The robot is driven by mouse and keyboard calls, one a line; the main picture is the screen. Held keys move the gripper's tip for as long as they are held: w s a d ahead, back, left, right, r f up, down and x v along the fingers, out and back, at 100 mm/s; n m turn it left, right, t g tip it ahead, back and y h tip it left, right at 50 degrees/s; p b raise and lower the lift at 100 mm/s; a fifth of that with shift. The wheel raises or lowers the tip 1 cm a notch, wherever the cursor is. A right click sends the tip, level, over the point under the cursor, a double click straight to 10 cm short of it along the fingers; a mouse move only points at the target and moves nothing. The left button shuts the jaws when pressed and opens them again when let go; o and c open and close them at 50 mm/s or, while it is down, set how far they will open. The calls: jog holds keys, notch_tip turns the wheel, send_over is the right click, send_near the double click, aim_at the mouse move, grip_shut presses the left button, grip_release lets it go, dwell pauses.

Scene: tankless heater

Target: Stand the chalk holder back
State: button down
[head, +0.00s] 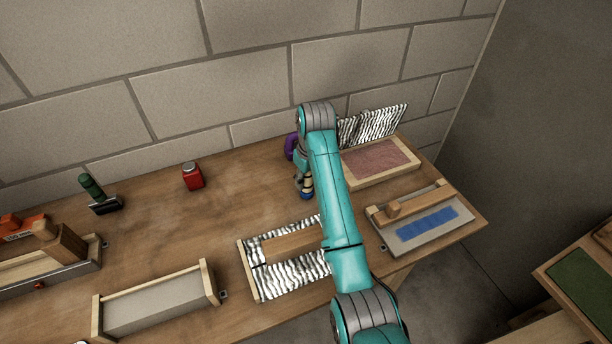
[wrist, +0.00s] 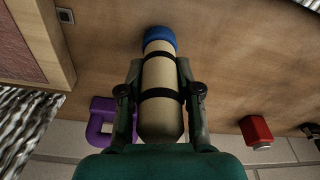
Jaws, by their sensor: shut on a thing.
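The chalk holder, as I take it, is a beige cylinder with two black bands and a blue end (wrist: 160,98). My gripper (wrist: 159,75) is shut on it, with one finger on each side, and the blue end points away from my palm. In the head view my gripper (head: 303,172) is over the back of the bench, and the blue and yellow lower end of the holder (head: 307,194) shows below it. The holder looks near upright there; I cannot tell whether it touches the bench. My arm hides part of this area.
A purple block (head: 290,146) stands close behind my gripper, and it shows in the wrist view (wrist: 101,122). A red jar (head: 193,177) stands to the left. A wooden tray (head: 378,164) lies to the right. The wooden bench (head: 225,215) is bare between jar and gripper.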

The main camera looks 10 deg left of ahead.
jog(key=shift+f, duration=0.5)
dwell(0.7)
jog(key=c, duration=0.7)
grip_release()
